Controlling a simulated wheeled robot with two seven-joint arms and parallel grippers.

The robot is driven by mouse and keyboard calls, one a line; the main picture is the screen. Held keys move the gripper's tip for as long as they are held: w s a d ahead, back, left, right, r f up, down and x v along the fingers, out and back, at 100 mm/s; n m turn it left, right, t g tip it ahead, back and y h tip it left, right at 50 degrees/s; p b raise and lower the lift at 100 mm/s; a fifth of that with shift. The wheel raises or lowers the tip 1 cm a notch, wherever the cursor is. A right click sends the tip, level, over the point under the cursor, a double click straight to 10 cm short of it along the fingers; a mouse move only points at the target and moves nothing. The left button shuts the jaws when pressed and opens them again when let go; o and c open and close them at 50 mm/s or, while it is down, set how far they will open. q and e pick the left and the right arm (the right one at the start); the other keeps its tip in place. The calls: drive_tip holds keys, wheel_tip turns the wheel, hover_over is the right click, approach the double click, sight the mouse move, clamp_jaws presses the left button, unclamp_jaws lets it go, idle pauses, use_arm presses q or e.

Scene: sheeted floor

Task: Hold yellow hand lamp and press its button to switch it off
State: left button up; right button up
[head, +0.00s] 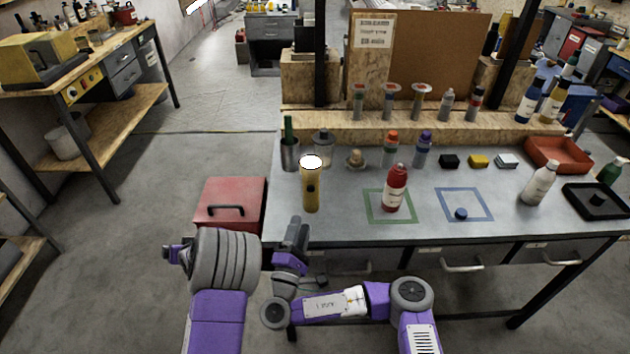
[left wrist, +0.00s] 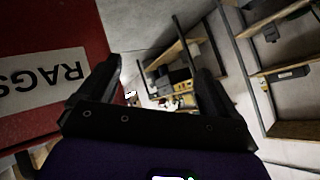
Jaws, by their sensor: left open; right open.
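The yellow hand lamp (head: 311,193) stands upright near the front left of the grey workbench, its lens end up. The lens shows bright white, and a dark spot, perhaps the button, is on its side facing me. My right gripper (head: 296,234) is open and empty, just in front of the bench edge, below and a little left of the lamp, not touching it. My left gripper is open and empty in the left wrist view (left wrist: 160,70), beside a red box labelled RAGS (left wrist: 35,75). In the head view my left gripper is mostly hidden by my own arm.
The red box (head: 230,200) stands left of the workbench (head: 345,228). A red-capped bottle (head: 395,188) stands on the green square right of the lamp. A metal cup (head: 290,155) and a grey-lidded jar (head: 323,143) stand behind the lamp. Bench drawers lie below the front edge.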

use_arm(q)
drive_tip(key=w+r+t+y, duration=0.15)
drive_tip(key=w+r, duration=0.35)
drive_tip(key=r, duration=0.5)
drive_tip(key=w+d+r+t+h, duration=0.1)
drive_tip(key=w+d+r+t, duration=0.25)
drive_tip(key=d+r, duration=0.65)
drive_tip(key=w+d+r+t+h, duration=0.1)
drive_tip(key=w+d+r+t, duration=0.45)
drive_tip(key=d, duration=0.85)
drive_tip(key=h, duration=0.4)
approach(310, 162)
drive_tip(key=shift+y, duration=0.25)
drive_tip(key=w, duration=0.2)
drive_tip(key=w+f, duration=0.1)
drive_tip(key=w, duration=0.1)
drive_tip(key=shift+w+a, duration=0.15)
drive_tip(key=shift+w, duration=0.1)
drive_tip(key=shift+f, duration=0.3)
drive_tip(key=shift+w+a, duration=0.1)
drive_tip(key=shift+w, duration=0.1)
drive_tip(key=shift+w+a, duration=0.2)
drive_tip(key=shift+w, duration=0.95)
drive_tip(key=shift+w+a, duration=0.15)
drive_tip(key=shift+w, duration=0.95)
drive_tip(key=shift+w+a, duration=0.2)
drive_tip(key=shift+w, duration=0.95)
